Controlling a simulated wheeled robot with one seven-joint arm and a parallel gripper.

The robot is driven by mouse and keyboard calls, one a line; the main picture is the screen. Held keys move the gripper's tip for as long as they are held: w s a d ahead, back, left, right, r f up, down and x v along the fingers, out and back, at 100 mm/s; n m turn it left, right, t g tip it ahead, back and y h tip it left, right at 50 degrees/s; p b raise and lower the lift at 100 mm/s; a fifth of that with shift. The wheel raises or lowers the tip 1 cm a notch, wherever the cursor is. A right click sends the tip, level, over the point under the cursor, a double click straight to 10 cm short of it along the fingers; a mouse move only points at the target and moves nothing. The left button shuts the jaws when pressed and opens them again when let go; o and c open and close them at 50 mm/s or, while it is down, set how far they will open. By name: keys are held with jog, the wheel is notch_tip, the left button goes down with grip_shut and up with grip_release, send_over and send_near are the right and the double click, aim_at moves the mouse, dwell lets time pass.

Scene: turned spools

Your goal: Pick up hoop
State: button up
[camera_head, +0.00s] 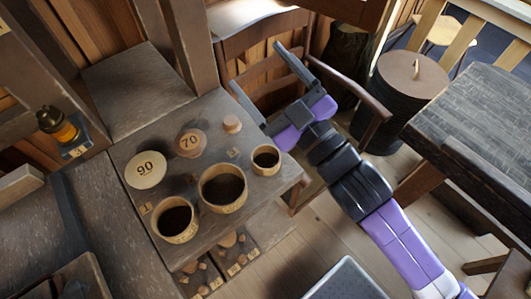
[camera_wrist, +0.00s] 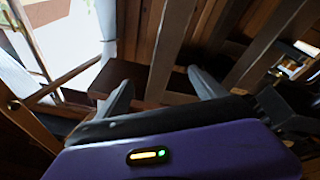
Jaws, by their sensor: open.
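No thing stands out as a plain hoop. Three round, open-topped wooden pieces with dark insides stand on the grey-brown table (camera_head: 207,116): a small one (camera_head: 266,160) at right, a larger one (camera_head: 223,188) in the middle and another (camera_head: 176,221) at front left. I cannot tell whether any of them is the hoop. My gripper (camera_head: 254,63) is open and empty, up and to the right of these pieces in the head view, in front of a wooden chair. In the wrist view its two fingers (camera_wrist: 160,78) are spread apart with nothing between them.
Flat wooden discs marked 90 (camera_head: 145,170) and 70 (camera_head: 191,143) and a small knob (camera_head: 232,124) lie on the table. A chair (camera_head: 262,30) stands behind my gripper. A dark barrel (camera_head: 405,92) and another table (camera_head: 480,115) are at right. A lantern (camera_head: 58,125) is at left.

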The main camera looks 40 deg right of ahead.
jog(key=w+d+r+m+g+h+p, duration=0.1)
jog(key=w+d+r+m+h, duration=0.55)
jog(key=d+r+h, duration=0.35)
jog(key=d+m+g+h+p, duration=0.1)
jog(key=d+m+g+h, duration=0.2)
jog(key=d+m+g, duration=0.35)
jog(key=m+g+y+p, duration=0.2)
jog(key=m+g+y, duration=0.4)
jog(key=g+y, duration=0.75)
send_over(266, 163)
notch_tip(266, 163, down, 18)
jog(key=shift+h, duration=0.45)
jog(key=shift+f, duration=3.2)
jog(key=c, duration=1.4)
